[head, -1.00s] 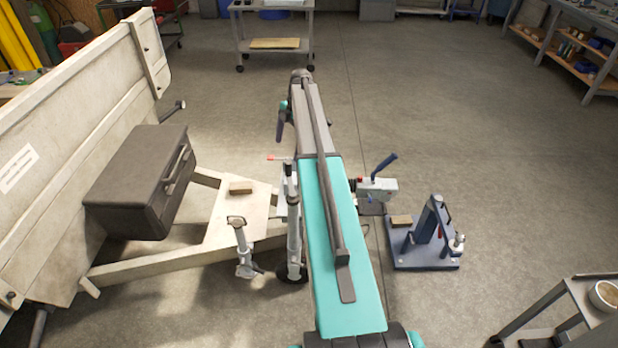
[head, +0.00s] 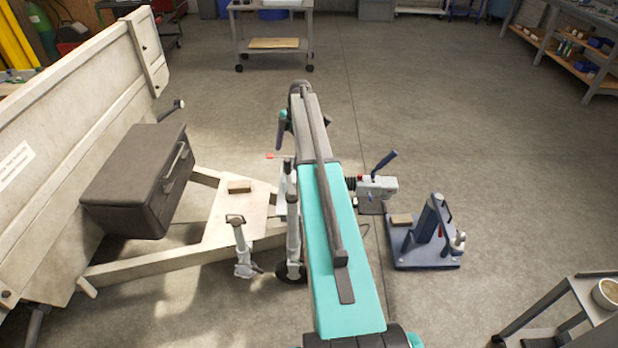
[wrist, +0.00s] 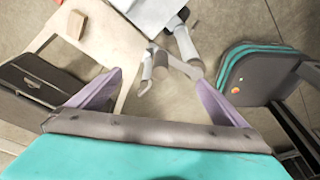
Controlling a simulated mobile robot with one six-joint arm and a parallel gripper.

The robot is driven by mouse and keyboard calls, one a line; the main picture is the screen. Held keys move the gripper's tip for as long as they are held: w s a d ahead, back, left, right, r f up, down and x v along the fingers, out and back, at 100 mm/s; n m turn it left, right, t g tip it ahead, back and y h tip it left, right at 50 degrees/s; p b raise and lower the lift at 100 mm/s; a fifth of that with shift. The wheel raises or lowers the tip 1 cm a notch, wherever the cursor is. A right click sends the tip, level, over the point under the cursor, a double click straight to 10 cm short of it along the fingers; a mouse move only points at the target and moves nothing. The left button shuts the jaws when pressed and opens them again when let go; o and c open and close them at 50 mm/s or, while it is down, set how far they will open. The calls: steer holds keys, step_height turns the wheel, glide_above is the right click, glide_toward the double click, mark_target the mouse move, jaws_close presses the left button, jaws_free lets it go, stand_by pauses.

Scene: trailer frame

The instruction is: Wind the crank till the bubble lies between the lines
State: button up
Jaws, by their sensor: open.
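In the head view the pale trailer drawbar (head: 150,262) runs from the left toward my arm. A grey jack post (head: 293,235) stands at its end, partly hidden by my arm. A thin red-tipped piece (head: 270,156) sticks out left near its top; I cannot tell if it is the crank. In the wrist view my gripper (wrist: 160,80) is open, its two purple fingers wide apart. A grey jointed metal part (wrist: 160,66), possibly the crank, shows between and beyond the fingertips; contact cannot be told. The bubble and its lines cannot be made out.
A wooden block (head: 239,187) lies on the drawbar plate. A dark toolbox (head: 140,180) is at the left, and a second grey stand (head: 241,250) beside the drawbar. A blue-grey fixture (head: 430,240) stands on the floor at the right. Open floor lies beyond.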

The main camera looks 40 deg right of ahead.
mark_target(288, 159)
steer(key=shift+f+b, duration=1)
steer(key=shift+f, duration=1.8)
steer(key=shift+r, duration=0.1)
jaws_close()
steer(key=shift+w, duration=0.1)
steer(key=shift+a, duration=0.2)
